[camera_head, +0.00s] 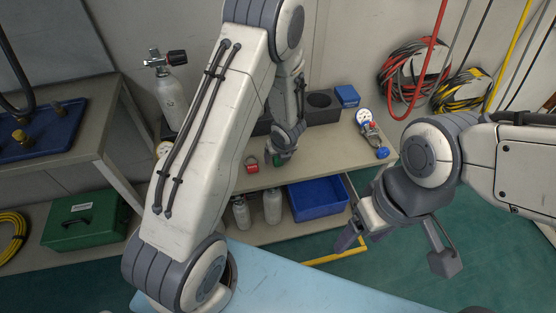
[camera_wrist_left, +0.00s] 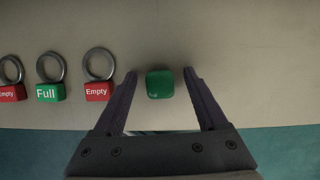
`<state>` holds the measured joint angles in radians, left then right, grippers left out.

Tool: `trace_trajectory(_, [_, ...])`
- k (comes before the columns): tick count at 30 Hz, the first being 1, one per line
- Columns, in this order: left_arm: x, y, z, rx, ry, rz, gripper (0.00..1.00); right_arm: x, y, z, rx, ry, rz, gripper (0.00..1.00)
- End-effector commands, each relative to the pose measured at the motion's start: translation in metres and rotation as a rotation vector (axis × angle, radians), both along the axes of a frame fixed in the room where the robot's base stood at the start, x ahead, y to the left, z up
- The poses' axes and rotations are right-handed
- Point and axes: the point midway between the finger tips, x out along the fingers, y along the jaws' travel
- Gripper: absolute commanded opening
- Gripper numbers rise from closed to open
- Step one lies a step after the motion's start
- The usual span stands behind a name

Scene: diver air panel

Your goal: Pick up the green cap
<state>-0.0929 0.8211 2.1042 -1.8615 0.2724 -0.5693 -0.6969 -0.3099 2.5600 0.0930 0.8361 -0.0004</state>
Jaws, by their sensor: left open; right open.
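The green cap (camera_wrist_left: 160,84) is a small rounded green block on the beige shelf top near its front edge. In the left wrist view it sits between the two fingertips of my left gripper (camera_wrist_left: 160,78), with a gap on each side. My left gripper is open and not closed on it. In the head view the left gripper (camera_head: 280,156) reaches down to the shelf top and hides most of the cap. My right gripper (camera_head: 398,246) is open and empty, in the air to the right of the shelf.
Red "Empty" tags (camera_wrist_left: 98,91) and a green "Full" tag (camera_wrist_left: 50,93) with metal rings lie left of the cap. A gauge assembly (camera_head: 371,133) lies right on the shelf. A blue bin (camera_head: 318,204) and white cylinders (camera_head: 272,206) stand below.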

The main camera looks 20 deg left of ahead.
Motion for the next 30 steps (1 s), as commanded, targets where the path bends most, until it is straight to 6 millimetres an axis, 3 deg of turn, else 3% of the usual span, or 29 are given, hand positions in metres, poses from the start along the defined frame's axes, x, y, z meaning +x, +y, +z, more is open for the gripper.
trace_trajectory(4, [0.0, 0.0, 0.001, 0.001, -0.001, 0.0, 0.75, 0.0, 0.0, 0.0, 0.0, 0.0, 0.0, 0.74])
trace_trajectory(10, [0.0, 0.0, 0.001, 0.001, -0.001, 0.0, 0.0, 0.0, 0.0, 0.0, 0.0, 0.0, 0.0, 0.74])
trace_trajectory(22, [0.0, 0.0, 0.008, 0.0, -0.002, 0.001, 0.0, 0.0, 0.0, 0.005, 0.0, 0.0, 0.0, 0.74])
trace_trajectory(26, [0.001, 0.0, 0.024, 0.0, -0.004, 0.001, 0.0, 0.0, 0.0, 0.014, 0.0, 0.0, 0.0, 0.74])
trace_trajectory(30, [0.001, 0.0, 0.053, -0.001, -0.005, 0.002, 0.0, 0.0, 0.0, 0.032, 0.0, 0.0, 0.0, 0.74])
